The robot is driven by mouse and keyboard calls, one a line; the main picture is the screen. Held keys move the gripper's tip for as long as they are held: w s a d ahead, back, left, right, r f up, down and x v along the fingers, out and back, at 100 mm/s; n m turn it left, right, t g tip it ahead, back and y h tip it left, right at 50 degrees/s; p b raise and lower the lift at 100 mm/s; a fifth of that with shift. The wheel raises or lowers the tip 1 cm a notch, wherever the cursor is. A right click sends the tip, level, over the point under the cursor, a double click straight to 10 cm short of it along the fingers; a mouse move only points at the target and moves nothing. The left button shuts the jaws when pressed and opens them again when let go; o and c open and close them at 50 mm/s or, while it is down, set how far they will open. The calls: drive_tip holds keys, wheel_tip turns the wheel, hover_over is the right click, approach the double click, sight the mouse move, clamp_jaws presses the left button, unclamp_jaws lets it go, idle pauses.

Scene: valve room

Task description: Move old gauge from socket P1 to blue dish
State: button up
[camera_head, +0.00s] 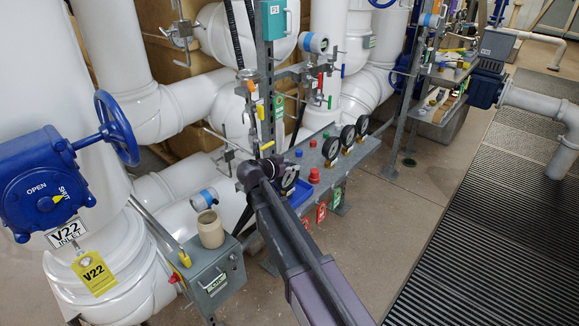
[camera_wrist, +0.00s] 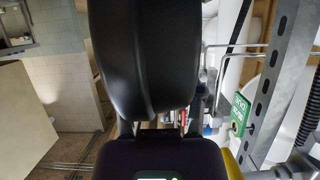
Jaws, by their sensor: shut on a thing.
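My gripper (camera_head: 268,172) is at the left end of the grey shelf (camera_head: 322,178), shut on the old gauge (camera_head: 289,179), a black round gauge with a pale dial. The gauge is at the gripper's right side, over or just behind the blue dish (camera_head: 300,194). My arm hides part of the dish, and I cannot tell whether the gauge touches it. In the wrist view a large dark rounded body (camera_wrist: 145,55) fills the middle and hides the fingertips. Socket P1 cannot be made out.
Red caps (camera_head: 314,175) and a blue cap (camera_head: 299,155) stand near the gripper. A grey upright post (camera_head: 267,90) rises behind it. A beige jar (camera_head: 210,229) stands on a grey box (camera_head: 215,273) at left.

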drive_tip(key=shift+f, duration=0.15)
drive_tip(key=o, duration=1)
drive_tip(key=shift+c, duration=0.2)
drive_tip(key=shift+r, duration=0.2)
drive_tip(key=shift+s+a+r, duration=0.1)
drive_tip(key=shift+s+a, duration=0.05)
drive_tip(key=shift+s, duration=0.05)
drive_tip(key=p+v, duration=0.4)
drive_tip(key=v, duration=0.7)
drive_tip(key=shift+s+a+p, duration=0.15)
drive_tip(key=shift+p, duration=0.15)
drive_tip(key=shift+r, duration=0.1)
